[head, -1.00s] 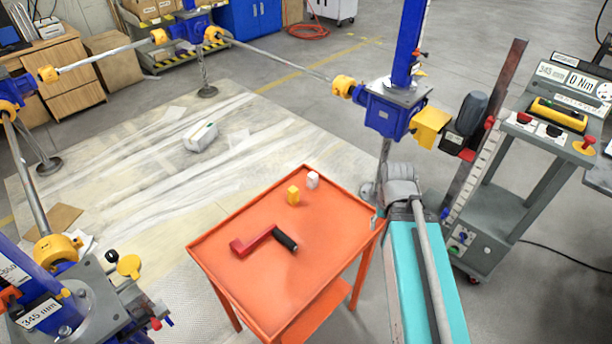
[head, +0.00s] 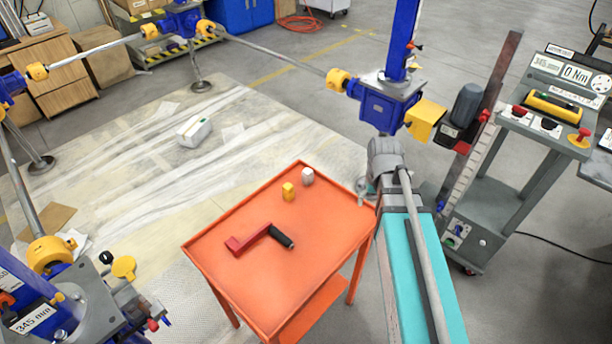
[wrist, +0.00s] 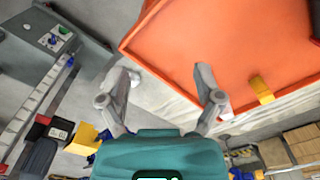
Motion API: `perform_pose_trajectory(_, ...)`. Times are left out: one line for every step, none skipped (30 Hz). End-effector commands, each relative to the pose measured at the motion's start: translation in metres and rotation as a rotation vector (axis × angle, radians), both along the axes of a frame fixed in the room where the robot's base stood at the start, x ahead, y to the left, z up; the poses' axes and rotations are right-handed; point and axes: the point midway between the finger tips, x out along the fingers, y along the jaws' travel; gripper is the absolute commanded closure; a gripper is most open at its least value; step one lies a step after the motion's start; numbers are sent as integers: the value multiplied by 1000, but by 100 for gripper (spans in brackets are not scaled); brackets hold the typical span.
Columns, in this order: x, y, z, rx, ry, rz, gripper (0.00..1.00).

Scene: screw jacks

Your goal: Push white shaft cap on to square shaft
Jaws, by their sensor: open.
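The white shaft cap (head: 307,178) stands on the orange table near its far corner in the head view, close to a yellow cap (head: 288,192). In the wrist view a small white piece (wrist: 226,113), seemingly the same cap, shows beside the right finger, which partly hides it; the yellow cap (wrist: 261,88) is further right. In the head view my arm mostly hides the gripper. I cannot clearly make out the square shaft.
The orange table (head: 225,270) has a raised rim and carries a red crank (head: 250,240) with a black handle. A blue jack gearbox (head: 385,108) with yellow guards stands behind my arm. A grey control cart (head: 490,205) stands at right. Much of the tabletop is clear.

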Motion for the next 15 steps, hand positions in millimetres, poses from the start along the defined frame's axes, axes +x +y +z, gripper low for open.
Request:
perform_pose_trajectory(29, 14, 3, 0, 0, 55, 16)
perform_pose_trajectory(40, 22, 4, 0, 0, 91, 16)
perform_pose_trajectory(56, 33, 6, 0, 0, 141, 16)
perform_pose_trajectory(69, 42, 7, 0, 0, 180, 16)
perform_pose_trajectory(81, 52, 8, 0, 0, 220, 16)
perform_pose_trajectory(97, 66, 10, 0, 0, 275, 16)
perform_pose_trajectory(109, 77, 11, 0, 0, 316, 16)
perform_pose_trajectory(121, 88, 12, 0, 0, 356, 16)
perform_pose_trajectory(135, 103, 13, 0, 0, 410, 16)
perform_pose_trajectory(145, 113, 14, 0, 0, 448, 16)
perform_pose_trajectory(155, 125, 15, 0, 0, 486, 16)
perform_pose_trajectory(166, 138, 16, 0, 0, 531, 16)
perform_pose_trajectory(174, 148, 17, 0, 0, 565, 16)
perform_pose_trajectory(180, 157, 18, 0, 0, 594, 16)
perform_pose_trajectory(188, 167, 18, 0, 0, 628, 16)
